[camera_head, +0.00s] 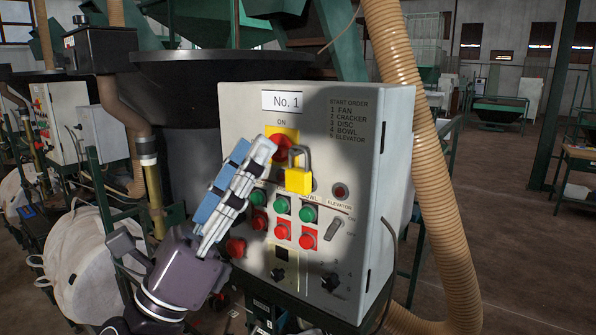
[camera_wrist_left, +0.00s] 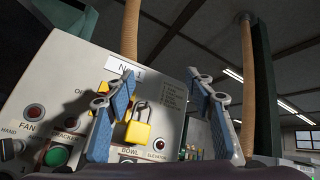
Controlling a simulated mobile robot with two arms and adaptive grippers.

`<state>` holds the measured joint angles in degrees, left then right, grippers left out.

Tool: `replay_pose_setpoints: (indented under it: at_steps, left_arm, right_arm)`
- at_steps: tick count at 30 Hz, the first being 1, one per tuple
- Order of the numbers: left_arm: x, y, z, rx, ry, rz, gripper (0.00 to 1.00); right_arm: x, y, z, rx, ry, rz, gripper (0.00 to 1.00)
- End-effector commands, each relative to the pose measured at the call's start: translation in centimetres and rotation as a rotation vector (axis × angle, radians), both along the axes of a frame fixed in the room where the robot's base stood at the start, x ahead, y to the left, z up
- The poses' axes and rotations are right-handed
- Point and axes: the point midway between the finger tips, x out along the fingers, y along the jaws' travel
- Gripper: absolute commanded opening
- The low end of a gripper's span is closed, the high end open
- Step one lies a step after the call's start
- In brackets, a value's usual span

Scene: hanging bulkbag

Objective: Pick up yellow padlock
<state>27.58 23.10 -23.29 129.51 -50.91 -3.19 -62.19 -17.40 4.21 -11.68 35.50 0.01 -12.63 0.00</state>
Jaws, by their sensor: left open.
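The yellow padlock (camera_head: 299,179) hangs by its grey shackle at the red and yellow ON switch (camera_head: 281,147) on the front of the grey control box. In the left wrist view the padlock (camera_wrist_left: 138,132) shows between my two blue-padded fingers, beyond them. My left gripper (camera_head: 262,150) is open and empty, just left of the padlock in the head view, and covers part of the panel. It also shows in the left wrist view (camera_wrist_left: 165,84). I see no contact with the padlock. My right gripper is not in view.
The grey control box (camera_head: 374,165) carries several red and green buttons (camera_head: 282,206) below the padlock. A tan ribbed hose (camera_head: 440,195) runs along its right side. A black bowl (camera_head: 220,75) is behind it. White bags (camera_head: 85,260) stand at the lower left.

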Motion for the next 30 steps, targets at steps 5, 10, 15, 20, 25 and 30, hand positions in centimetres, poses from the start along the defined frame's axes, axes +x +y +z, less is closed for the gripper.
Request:
replay_pose_setpoints:
  at_steps: [5,10,15,20,25,30]
  left_arm:
    - [-10.0,-8.8,3.4,0.544,-0.743,0.18,0.49]
    - [-12.8,-13.1,-1.1,1.038,-1.434,0.404,0.49]
    - [-8.4,-11.0,-4.7,1.539,-2.035,0.61,0.49]
    - [-3.5,-5.8,-3.9,-1.926,2.352,-0.7,0.49]
    - [-1.1,-1.6,-2.1,-1.832,2.087,-0.595,0.49]
    - [0.3,-1.3,-1.9,-1.815,2.031,-0.566,0.49]
  right_arm:
    - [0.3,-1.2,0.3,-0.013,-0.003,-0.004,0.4]
    - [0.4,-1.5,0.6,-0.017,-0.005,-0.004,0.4]
    - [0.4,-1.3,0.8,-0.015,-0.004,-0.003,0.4]
    - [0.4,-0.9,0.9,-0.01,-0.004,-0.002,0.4]
    - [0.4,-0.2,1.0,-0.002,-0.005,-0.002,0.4]
    - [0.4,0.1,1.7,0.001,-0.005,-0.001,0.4]
